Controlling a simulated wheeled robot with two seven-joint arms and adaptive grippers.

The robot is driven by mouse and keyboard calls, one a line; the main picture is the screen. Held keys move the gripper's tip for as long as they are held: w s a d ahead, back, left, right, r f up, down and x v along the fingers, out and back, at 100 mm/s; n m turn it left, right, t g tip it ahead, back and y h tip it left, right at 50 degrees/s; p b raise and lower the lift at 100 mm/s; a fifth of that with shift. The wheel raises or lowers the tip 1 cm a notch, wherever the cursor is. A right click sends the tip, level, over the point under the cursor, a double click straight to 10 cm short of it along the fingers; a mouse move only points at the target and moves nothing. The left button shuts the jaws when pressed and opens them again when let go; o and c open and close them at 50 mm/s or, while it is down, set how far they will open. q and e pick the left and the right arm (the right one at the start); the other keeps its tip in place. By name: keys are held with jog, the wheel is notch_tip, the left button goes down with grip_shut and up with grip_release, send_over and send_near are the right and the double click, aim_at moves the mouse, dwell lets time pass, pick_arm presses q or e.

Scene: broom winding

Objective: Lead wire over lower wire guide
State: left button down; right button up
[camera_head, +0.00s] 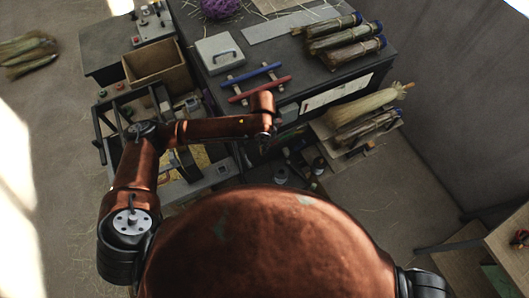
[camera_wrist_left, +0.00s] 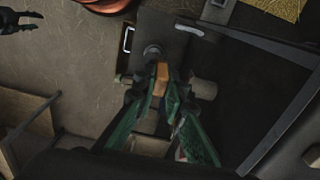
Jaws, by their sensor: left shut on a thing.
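My left gripper (camera_head: 263,146) is below the end of my left arm in the head view, small and dark in front of the workbench's near side. In the left wrist view its green fingers (camera_wrist_left: 165,95) are closed together at a small orange-brown piece (camera_wrist_left: 161,75). I cannot tell whether this piece is what it grips. A dark round part (camera_wrist_left: 153,51) is just beyond the fingertips. I cannot make out the wire or the lower wire guide in either view. A black gripper-like shape, probably my right gripper (camera_wrist_left: 20,21), is at the upper left of the wrist view.
The dark workbench (camera_head: 215,85) bears a blue bar (camera_head: 257,72), a red bar (camera_head: 262,89), a grey lidded box (camera_head: 218,53), a purple ball (camera_head: 221,8) and broom bundles (camera_head: 335,35). A cardboard box (camera_head: 155,68) stands left. A low shelf holds a pale broom (camera_head: 365,104).

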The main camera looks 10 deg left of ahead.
pick_arm(q)
notch_tip(320, 180, up, 6)
jog(key=w+a+r+p, duration=0.1)
jog(key=w, duration=0.2)
jog(key=s+a+f+b, duration=0.1)
jog(key=s+a+b, duration=0.15)
jog(key=a, duration=0.35)
jog(key=s+a+b, duration=0.2)
jog(key=a+b, duration=0.1)
jog(key=a, duration=0.3)
notch_tip(320, 180, down, 22)
jog(key=b, duration=0.6)
jog(key=shift+s+d+r, duration=0.15)
jog(key=shift+d+r, duration=0.05)
jog(key=shift+r, duration=0.05)
